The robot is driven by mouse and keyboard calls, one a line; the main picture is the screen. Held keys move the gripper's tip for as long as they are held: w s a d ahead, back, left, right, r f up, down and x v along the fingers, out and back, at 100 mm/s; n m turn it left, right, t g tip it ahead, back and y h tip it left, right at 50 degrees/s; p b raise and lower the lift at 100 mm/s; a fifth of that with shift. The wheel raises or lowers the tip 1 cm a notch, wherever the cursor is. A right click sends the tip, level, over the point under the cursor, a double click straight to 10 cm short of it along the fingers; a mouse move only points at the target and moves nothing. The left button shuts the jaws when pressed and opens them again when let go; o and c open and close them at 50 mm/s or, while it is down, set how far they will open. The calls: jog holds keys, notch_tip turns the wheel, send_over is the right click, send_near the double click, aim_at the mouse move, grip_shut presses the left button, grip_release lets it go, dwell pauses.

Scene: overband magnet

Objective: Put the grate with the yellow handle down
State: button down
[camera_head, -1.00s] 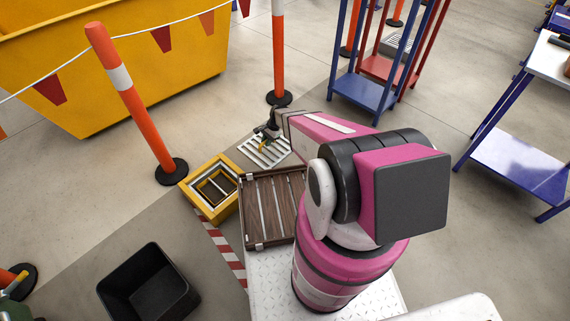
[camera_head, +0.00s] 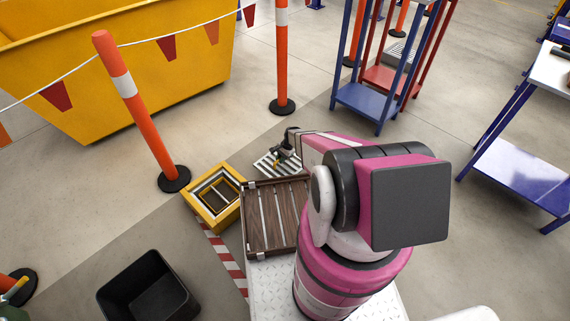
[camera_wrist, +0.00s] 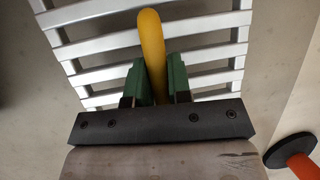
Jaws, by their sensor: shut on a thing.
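The slatted metal grate (camera_head: 270,165) shows in the head view beyond the wooden slatted tray, partly hidden by my arm. In the wrist view the grate (camera_wrist: 95,48) fills the upper middle, with light bars and open gaps. Its yellow handle (camera_wrist: 152,35) runs between the green fingers of my gripper (camera_wrist: 155,75). My gripper is shut on the handle. In the head view my gripper (camera_head: 285,153) is small, at the grate's upper right. I cannot tell whether the grate touches the floor.
A yellow square frame (camera_head: 205,222) with an opening sits left of the wooden slatted tray (camera_head: 262,238). A black bin (camera_head: 125,300) stands at lower left. Orange posts (camera_head: 282,60) and a yellow skip (camera_head: 60,60) stand behind. Blue and red racks (camera_head: 365,100) stand upper right.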

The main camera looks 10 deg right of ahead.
aim_at(285, 162)
jog(key=w+d+f, duration=0.1)
jog(key=d+f, duration=0.1)
jog(key=shift+w+d, duration=0.35)
jog(key=shift+w, duration=0.05)
jog(key=shift+f, duration=1.95)
jog(key=shift+f, duration=0.1)
jog(key=c, duration=1.1)
grip_release()
jog(key=shift+o, duration=0.2)
jog(key=v, duration=1.2)
jog(key=shift+a, duration=0.1)
jog(key=s+a+r+n+h, duration=0.1)
jog(key=s+r+n, duration=0.2)
jog(key=s+r, duration=0.4)
jog(key=s+a+r+n+t+h, duration=0.1)
jog(key=s+r+n, duration=0.3)
jog(key=r, duration=1.5)
jog(key=s+a+r+n+h, duration=0.2)
jog(key=s+r+n, duration=0.1)
jog(key=s+r, duration=0.9)
jog(key=shift+s+r+h, duration=0.25)
jog(key=shift+r+h, duration=0.05)
jog(key=shift+r, duration=0.6)
